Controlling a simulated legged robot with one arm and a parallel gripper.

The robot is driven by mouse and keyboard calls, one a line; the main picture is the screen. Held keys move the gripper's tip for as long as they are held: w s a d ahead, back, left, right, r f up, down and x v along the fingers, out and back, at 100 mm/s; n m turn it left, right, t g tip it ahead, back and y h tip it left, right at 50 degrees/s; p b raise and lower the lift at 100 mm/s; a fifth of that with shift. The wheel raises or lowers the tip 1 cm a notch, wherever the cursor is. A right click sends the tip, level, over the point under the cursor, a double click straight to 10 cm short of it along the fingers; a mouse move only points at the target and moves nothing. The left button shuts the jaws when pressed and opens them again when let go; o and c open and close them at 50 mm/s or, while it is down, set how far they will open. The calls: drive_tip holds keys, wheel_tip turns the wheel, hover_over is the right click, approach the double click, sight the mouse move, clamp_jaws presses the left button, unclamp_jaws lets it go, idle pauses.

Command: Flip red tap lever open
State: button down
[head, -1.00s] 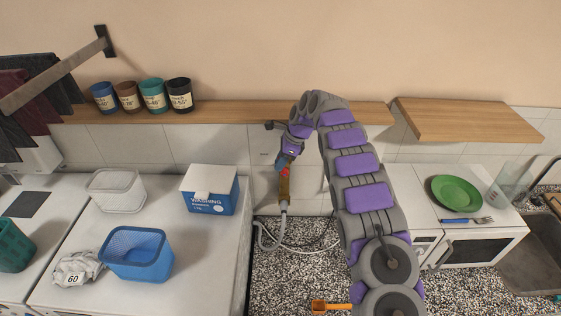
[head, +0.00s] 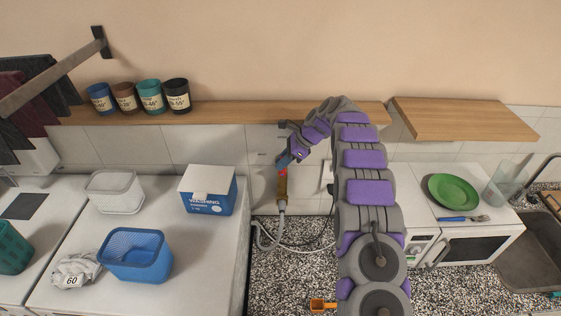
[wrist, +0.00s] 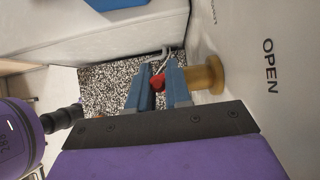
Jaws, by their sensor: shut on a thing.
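The brass tap (head: 282,188) is on the tiled wall below the shelf, with a grey hose running from its lower end. Its red lever (wrist: 158,83) shows as a small red tip between the blue fingers in the wrist view; in the head view it is mostly hidden by the gripper. My gripper (head: 284,161) is at the top of the tap, its fingers (wrist: 161,90) shut on the red lever. The brass body (wrist: 207,76) stands just right of the fingers in the wrist view. The word OPEN (wrist: 270,66) is on the wall beside it.
A wooden shelf (head: 230,112) runs above the tap, close to my arm. A white washing powder box (head: 207,190) and a blue basket (head: 135,254) stand on the left machine. A green plate (head: 453,191) is on the right counter. Speckled floor lies between.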

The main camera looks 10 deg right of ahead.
drive_tip(key=shift+r, duration=0.1)
drive_tip(key=c, duration=1.1)
unclamp_jaws()
drive_tip(key=shift+w+d, duration=0.1)
drive_tip(key=shift+w, duration=0.05)
drive_tip(key=shift+c, duration=0.2)
drive_tip(key=p+v, duration=0.4)
drive_tip(key=v, duration=1.3)
drive_tip(key=shift+d, duration=0.3)
